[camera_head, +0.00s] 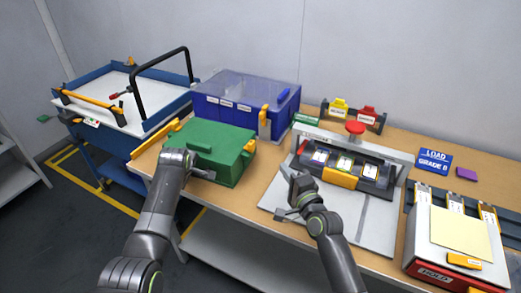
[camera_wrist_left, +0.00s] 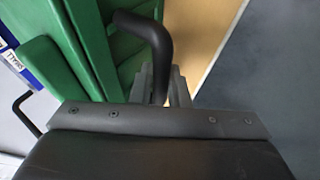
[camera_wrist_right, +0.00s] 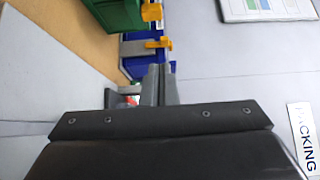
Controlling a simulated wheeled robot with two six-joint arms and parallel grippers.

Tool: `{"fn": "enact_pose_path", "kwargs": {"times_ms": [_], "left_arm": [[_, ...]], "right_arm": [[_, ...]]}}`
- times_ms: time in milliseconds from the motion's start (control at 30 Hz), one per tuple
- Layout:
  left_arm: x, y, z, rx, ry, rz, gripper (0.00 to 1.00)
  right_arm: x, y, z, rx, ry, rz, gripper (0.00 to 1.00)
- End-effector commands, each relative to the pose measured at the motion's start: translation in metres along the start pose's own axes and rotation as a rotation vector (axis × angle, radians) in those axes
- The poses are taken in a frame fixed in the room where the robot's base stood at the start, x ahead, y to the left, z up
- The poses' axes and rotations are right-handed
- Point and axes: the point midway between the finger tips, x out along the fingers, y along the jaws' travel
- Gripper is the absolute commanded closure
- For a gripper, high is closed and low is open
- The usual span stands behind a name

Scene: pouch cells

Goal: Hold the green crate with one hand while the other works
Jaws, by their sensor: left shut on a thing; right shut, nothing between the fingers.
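The green crate (camera_head: 225,163) is closed and sits on the left part of the wooden bench. It also fills the upper left of the left wrist view (camera_wrist_left: 85,45). My left gripper (camera_head: 190,160) is at the crate's near side, shut on its dark bent handle (camera_wrist_left: 152,32); the exact contact is partly hidden by the fingers. My right gripper (camera_head: 287,175) is shut and empty, above the bench right of the crate and in front of the grey fixture (camera_head: 345,179). In the right wrist view its fingers (camera_wrist_right: 160,82) are together with nothing between them.
A blue bin (camera_head: 240,107) with a clear lid stands behind the crate. A blue cart (camera_head: 140,95) is at the left. A red stand with a yellow sheet (camera_head: 460,235) is at the front right. The pale mat (camera_head: 370,222) has free room.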

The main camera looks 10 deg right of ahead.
Motion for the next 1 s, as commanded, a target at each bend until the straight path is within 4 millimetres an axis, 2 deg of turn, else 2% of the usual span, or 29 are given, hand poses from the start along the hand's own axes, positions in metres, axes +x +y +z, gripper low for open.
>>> {"fn": "enact_pose_path", "kwargs": {"times_ms": [200,533,600,800,1000], "left_arm": [[0.000,0.000,0.000,0.003,0.000,-0.001,1.00],[0.000,0.000,0.000,0.003,0.001,-0.001,1.00],[0.000,0.000,0.000,0.003,0.001,-0.001,1.00],[0.000,0.000,0.000,0.003,0.001,-0.001,1.00],[0.000,-0.001,0.000,0.003,0.001,-0.001,1.00]], "right_arm": [[0.039,-0.002,0.000,-0.002,-0.001,-0.001,1.00],[0.089,-0.001,0.000,-0.002,-0.001,-0.001,1.00],[0.098,-0.001,0.010,0.000,-0.002,-0.001,1.00],[0.112,-0.001,0.025,-0.001,-0.001,-0.001,1.00],[0.116,-0.001,0.029,-0.001,-0.001,0.000,1.00]]}}
